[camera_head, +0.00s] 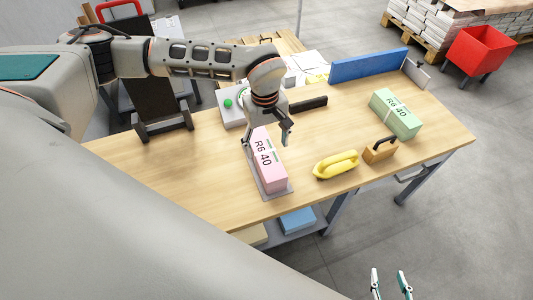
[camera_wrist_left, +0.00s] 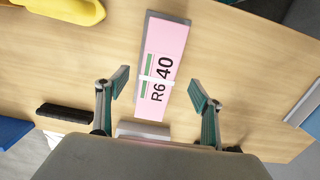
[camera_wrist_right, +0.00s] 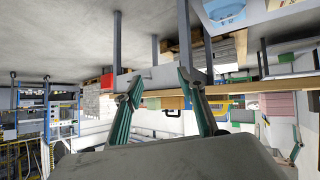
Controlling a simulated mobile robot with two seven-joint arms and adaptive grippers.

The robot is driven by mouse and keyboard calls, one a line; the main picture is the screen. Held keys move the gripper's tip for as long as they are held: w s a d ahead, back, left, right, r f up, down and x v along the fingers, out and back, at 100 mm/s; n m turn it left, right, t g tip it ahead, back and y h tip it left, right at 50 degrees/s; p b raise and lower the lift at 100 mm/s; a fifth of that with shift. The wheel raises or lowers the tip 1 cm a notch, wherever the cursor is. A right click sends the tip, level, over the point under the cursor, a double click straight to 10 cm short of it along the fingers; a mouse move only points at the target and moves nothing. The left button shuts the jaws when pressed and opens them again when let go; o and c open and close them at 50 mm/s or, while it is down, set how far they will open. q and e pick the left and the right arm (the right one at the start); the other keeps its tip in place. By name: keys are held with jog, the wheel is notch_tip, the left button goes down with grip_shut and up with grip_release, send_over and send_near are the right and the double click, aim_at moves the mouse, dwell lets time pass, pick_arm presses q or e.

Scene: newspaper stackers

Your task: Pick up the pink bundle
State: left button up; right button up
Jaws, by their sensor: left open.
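The pink bundle (camera_head: 267,160) lies on a grey tray (camera_head: 284,192) on the wooden table in the head view. It bears the print "R6 40" and a white band. It also shows in the left wrist view (camera_wrist_left: 167,45), between and beyond the fingers. My left gripper (camera_head: 268,141) is open above the far end of the bundle, and its fingers (camera_wrist_left: 161,88) stand on either side, apart from it. My right gripper (camera_head: 391,283) is at the lower right of the head view, off the table. Its fingers (camera_wrist_right: 160,82) are spread with nothing seen between them.
A blue panel (camera_head: 368,65) stands at the back edge. A device with a green button (camera_head: 229,104) sits behind my left gripper.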

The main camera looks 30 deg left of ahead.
aim_at(266, 152)
pick_arm(q)
jog(key=shift+w+a+y, duration=0.3)
jog(key=shift+w+a, duration=0.1)
jog(key=shift+a, duration=0.3)
jog(key=shift+a+f, duration=0.15)
jog(key=shift+f, duration=0.1)
notch_tip(266, 152, down, 2)
jog(key=shift+f, duration=0.1)
jog(key=f, duration=0.3)
jog(key=f+b, duration=0.1)
jog(key=shift+w+d+f, duration=0.2)
jog(key=shift+w, duration=0.05)
jog(key=shift+f, duration=0.2)
jog(key=shift+r, duration=0.1)
jog(key=c, duration=1.7)
jog(key=shift+w+r, duration=0.1)
jog(key=shift+w, duration=0.05)
grip_shut()
pick_arm(e)
jog(key=shift+s+f, duration=0.1)
jog(key=shift+f, duration=0.55)
jog(key=shift+s, duration=0.1)
